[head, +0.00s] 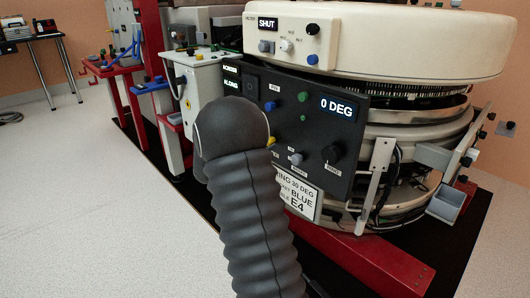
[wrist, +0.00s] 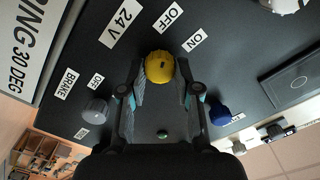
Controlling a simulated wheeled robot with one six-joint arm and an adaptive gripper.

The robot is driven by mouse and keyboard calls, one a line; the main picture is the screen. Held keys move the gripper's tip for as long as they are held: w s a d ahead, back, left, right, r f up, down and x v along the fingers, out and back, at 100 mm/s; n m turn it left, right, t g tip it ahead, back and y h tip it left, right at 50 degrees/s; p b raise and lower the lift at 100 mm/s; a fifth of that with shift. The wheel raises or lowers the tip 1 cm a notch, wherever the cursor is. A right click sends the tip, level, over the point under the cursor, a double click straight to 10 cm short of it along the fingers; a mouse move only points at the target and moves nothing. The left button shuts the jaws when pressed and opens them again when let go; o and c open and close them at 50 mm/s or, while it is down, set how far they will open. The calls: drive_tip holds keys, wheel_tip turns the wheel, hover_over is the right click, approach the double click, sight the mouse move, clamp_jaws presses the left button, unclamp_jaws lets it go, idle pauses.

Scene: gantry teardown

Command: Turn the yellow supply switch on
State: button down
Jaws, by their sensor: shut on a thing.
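The yellow supply switch (wrist: 160,66) is a round knob on the dark control panel (wrist: 215,70), beside the labels 24 V, OFF and ON in the wrist view. My gripper (wrist: 161,82) has one finger on each side of it and is shut on the knob. I cannot tell clearly which label the knob points to. In the head view a small yellow part of the switch (head: 271,141) shows at the edge of my arm. My arm covers the gripper there.
A grey brake knob (wrist: 95,110) and a blue knob (wrist: 220,114) flank my fingers, with a green button (wrist: 162,134) between the fingers. The panel also has a black knob (head: 332,153) and a 0 DEG display (head: 337,108). Open floor (head: 90,200) lies at left.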

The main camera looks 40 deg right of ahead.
drive_tip(key=shift+m, duration=3.2)
drive_tip(key=c, duration=0.8)
unclamp_jaws()
drive_tip(key=a, duration=0.8)
drive_tip(key=s+a, duration=0.1)
drive_tip(key=a, duration=0.3)
